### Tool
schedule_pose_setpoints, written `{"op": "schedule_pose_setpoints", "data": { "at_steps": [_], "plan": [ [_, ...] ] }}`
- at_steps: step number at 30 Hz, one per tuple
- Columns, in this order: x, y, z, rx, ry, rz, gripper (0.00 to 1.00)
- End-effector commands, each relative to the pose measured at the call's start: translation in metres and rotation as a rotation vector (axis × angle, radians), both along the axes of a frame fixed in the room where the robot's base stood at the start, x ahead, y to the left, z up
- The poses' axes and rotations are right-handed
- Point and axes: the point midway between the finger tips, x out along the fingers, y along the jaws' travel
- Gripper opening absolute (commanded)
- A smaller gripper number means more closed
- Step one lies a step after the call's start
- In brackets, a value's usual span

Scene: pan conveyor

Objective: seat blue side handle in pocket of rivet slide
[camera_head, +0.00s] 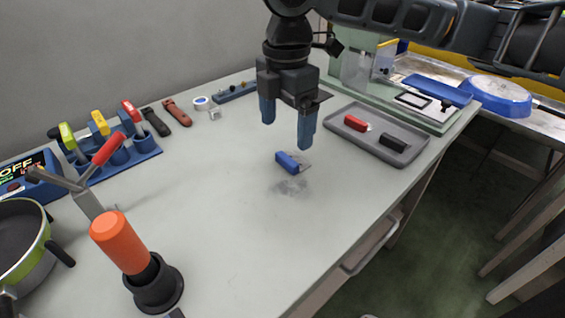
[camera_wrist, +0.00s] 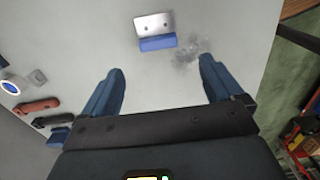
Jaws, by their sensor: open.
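The blue side handle (camera_head: 287,162) lies on the bench top with a grey metal plate at one end. The wrist view shows the blue handle (camera_wrist: 158,43) with a two-hole metal plate (camera_wrist: 154,26) along its far edge. My gripper (camera_head: 287,133) is open and empty above the bench, close to the handle. In the wrist view the handle lies just beyond the open fingers (camera_wrist: 163,70), between their lines. A black frame on a white plate (camera_head: 418,101) sits on the pale green machine at the back right; it may be the rivet slide, and its pocket is not clear.
A grey tray (camera_head: 408,158) holds a red handle (camera_head: 356,123) and a black handle (camera_head: 394,144). An orange-topped tool (camera_head: 120,243) and a pan (camera_head: 22,240) stand at front left. A blue tool rack (camera_head: 118,157) is behind. The bench around the blue handle is clear.

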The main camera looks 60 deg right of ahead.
Motion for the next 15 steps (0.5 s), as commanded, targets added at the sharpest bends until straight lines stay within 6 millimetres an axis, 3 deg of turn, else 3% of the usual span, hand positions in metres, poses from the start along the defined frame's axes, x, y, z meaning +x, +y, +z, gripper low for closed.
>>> {"op": "schedule_pose_setpoints", "data": {
  "at_steps": [15],
  "plan": [
    [0.001, -0.001, -0.061, 0.001, 0.002, -0.001, 0.94]
  ]
}}
